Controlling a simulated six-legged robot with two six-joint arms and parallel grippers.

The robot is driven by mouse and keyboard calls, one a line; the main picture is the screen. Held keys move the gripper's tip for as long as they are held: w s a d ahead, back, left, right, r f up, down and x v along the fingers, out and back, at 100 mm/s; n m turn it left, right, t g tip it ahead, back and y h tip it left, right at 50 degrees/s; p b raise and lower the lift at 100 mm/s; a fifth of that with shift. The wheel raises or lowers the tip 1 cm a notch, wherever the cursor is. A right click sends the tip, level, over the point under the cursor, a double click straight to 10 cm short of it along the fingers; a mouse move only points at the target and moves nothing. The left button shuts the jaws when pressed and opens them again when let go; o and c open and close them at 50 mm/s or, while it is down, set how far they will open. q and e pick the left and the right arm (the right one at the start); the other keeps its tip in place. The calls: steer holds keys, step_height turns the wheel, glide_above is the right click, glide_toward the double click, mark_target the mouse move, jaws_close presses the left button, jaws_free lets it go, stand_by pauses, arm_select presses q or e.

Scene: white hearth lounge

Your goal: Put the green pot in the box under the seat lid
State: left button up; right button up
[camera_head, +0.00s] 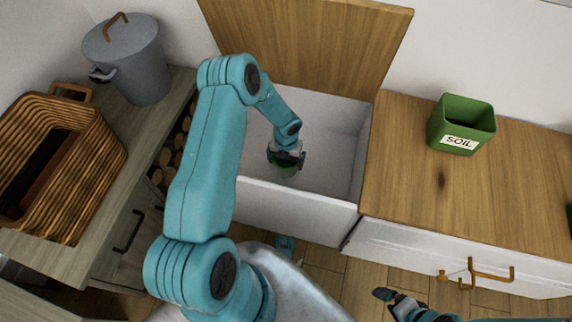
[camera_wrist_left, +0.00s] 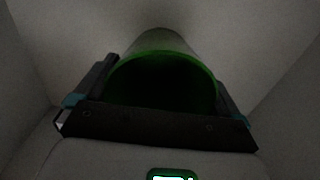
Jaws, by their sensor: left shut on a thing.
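The seat lid (camera_head: 310,45) stands raised at the back of the white box (camera_head: 335,135). My left arm reaches down into the open box. My left gripper (camera_head: 287,160) is shut on the green pot (camera_head: 284,169), inside the box walls. In the left wrist view the green pot (camera_wrist_left: 162,80) sits between the two fingers, its round dark mouth toward the camera. Whether its base touches the box floor I cannot tell. My right gripper (camera_head: 392,300) shows at the bottom, low in front of the cabinet and away from the box; its fingers are unclear.
A green square planter marked SOIL (camera_head: 461,125) stands on the wooden bench top (camera_head: 405,190) to the right. A wicker basket (camera_head: 100,160) and a grey lidded bin (camera_head: 128,60) stand on the left counter. Brass handles (camera_head: 490,272) stick out from the white cabinet front.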

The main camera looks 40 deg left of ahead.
arm_select(q)
step_height(320, 180, down, 2)
steer(key=shift+f, duration=0.15)
steer(key=o, duration=0.9)
steer(key=shift+c, duration=0.2)
steer(key=shift+r, duration=0.5)
step_height(320, 180, up, 11)
steer(key=p, duration=0.5)
steer(key=shift+r, duration=0.15)
steer(key=shift+r, duration=0.1)
